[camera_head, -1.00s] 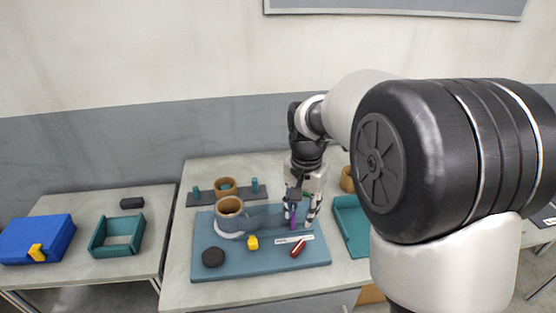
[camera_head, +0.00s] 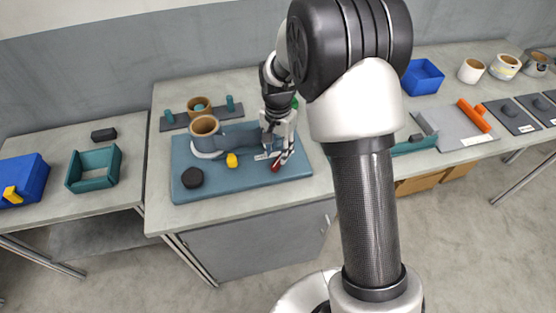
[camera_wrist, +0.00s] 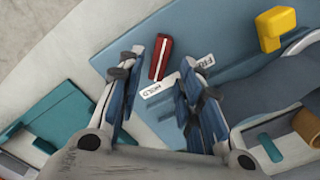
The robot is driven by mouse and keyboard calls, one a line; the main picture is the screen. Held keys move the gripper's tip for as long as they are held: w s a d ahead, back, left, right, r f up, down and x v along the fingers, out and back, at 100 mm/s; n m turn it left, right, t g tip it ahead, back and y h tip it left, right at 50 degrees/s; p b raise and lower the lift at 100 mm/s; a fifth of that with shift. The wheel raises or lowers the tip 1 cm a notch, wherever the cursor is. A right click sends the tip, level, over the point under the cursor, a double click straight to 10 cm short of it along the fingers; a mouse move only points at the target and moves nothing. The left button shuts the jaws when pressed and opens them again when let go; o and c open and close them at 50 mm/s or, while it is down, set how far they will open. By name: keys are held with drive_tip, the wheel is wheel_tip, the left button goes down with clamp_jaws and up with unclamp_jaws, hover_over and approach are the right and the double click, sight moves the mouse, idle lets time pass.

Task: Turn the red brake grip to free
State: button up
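The red brake grip (camera_wrist: 160,57) is a short bar with a white line along its top, on a blue-teal board (camera_head: 238,185). In the wrist view its lower end is by the white HOLD label (camera_wrist: 160,88), and the FREE label (camera_wrist: 204,61) lies to its right. In the head view the grip (camera_head: 282,161) is at the board's right front, partly hidden by my gripper (camera_head: 273,150). In the wrist view my gripper (camera_wrist: 157,68) is open, with its fingers on either side of the grip and visible gaps between. I cannot tell its height above the board.
The board also bears a yellow block (camera_head: 232,160), a black disc (camera_head: 192,178) and a tan ring (camera_head: 205,126). A teal tray (camera_head: 415,146) stands right of the board. A teal frame (camera_head: 94,186) and blue box (camera_head: 24,170) are on the left table.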

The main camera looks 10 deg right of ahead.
sight(278, 160)
drive_tip(key=shift+f+b, duration=0.45)
drive_tip(key=shift+f, duration=1.55)
drive_tip(key=shift+c, duration=0.3)
clamp_jaws()
